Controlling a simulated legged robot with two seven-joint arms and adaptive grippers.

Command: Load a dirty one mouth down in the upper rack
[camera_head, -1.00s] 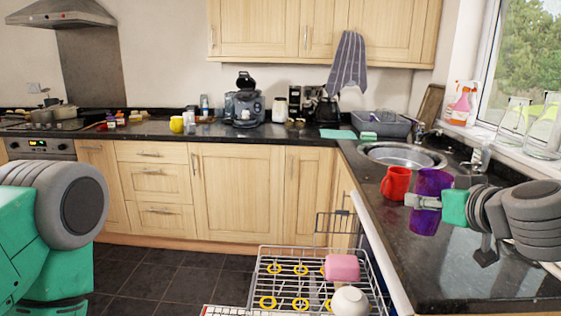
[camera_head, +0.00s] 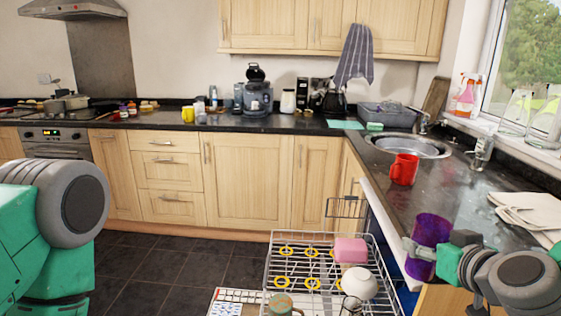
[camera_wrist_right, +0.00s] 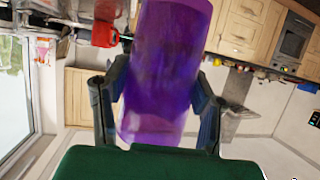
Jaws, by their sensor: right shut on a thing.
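My right gripper (camera_head: 420,248) is shut on a purple cup (camera_head: 431,231). In the head view the cup is held over the front edge of the counter, close to the dishwasher's right side. In the right wrist view the purple cup (camera_wrist_right: 168,65) sits between the two fingers (camera_wrist_right: 155,105). The upper rack (camera_head: 300,284) is pulled out below, with yellow rings on it. A pink cup (camera_head: 350,250) and a white bowl-like cup (camera_head: 359,283) lie on its right part. My left arm shows at the left, but its gripper is out of view.
A red mug (camera_head: 403,170) stands on the counter by the sink (camera_head: 408,146). Folded pale cloths (camera_head: 528,212) lie at the right. The rack's left part looks free.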

